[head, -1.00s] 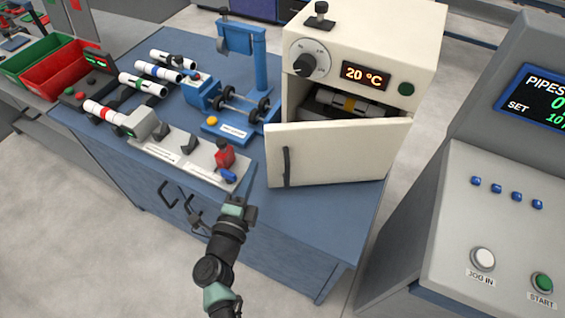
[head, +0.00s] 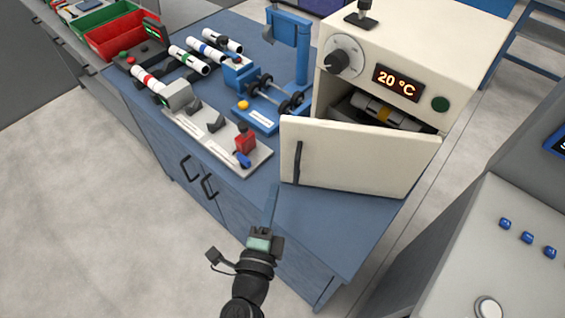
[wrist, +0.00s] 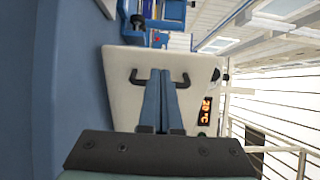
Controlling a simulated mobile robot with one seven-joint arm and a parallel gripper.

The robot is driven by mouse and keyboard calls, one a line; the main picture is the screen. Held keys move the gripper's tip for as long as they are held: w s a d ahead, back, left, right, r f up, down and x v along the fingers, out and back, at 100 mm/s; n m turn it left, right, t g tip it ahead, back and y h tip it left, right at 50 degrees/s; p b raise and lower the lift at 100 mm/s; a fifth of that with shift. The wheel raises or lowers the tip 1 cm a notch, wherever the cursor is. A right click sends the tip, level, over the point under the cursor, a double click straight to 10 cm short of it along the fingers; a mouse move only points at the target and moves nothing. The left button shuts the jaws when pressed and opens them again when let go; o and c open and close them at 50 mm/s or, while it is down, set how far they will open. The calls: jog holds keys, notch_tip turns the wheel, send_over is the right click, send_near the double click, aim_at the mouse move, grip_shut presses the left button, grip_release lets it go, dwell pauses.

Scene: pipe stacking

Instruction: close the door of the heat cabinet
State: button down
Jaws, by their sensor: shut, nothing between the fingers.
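The heat cabinet (head: 478,62) is a cream box with a dial and a 20 °C display, at the right end of the blue bench. Its door (head: 365,158) stands partly open, with a dark opening above its top edge. A dark upright handle (head: 298,163) is near the door's left edge. My gripper (head: 275,188) is shut and empty, just below and left of the door in the head view. In the wrist view the gripper fingers (wrist: 160,75) point at the door (wrist: 120,105) and overlap the dark handle (wrist: 136,78). I cannot tell whether they touch it.
A pale fixture plate (head: 205,140), a blue roller stand (head: 262,112) and several white pipes (head: 190,60) are on the bench left of the door. A grey control console (head: 480,245) stands at the right.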

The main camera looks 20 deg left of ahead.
aim_at(283, 156)
jog(key=w, duration=0.2)
jog(key=w+a, duration=0.1)
jog(key=w, duration=0.2)
jog(key=w+b, duration=0.1)
jog(key=w, duration=0.2)
jog(key=shift+a, duration=0.2)
jog(key=shift+w, duration=0.1)
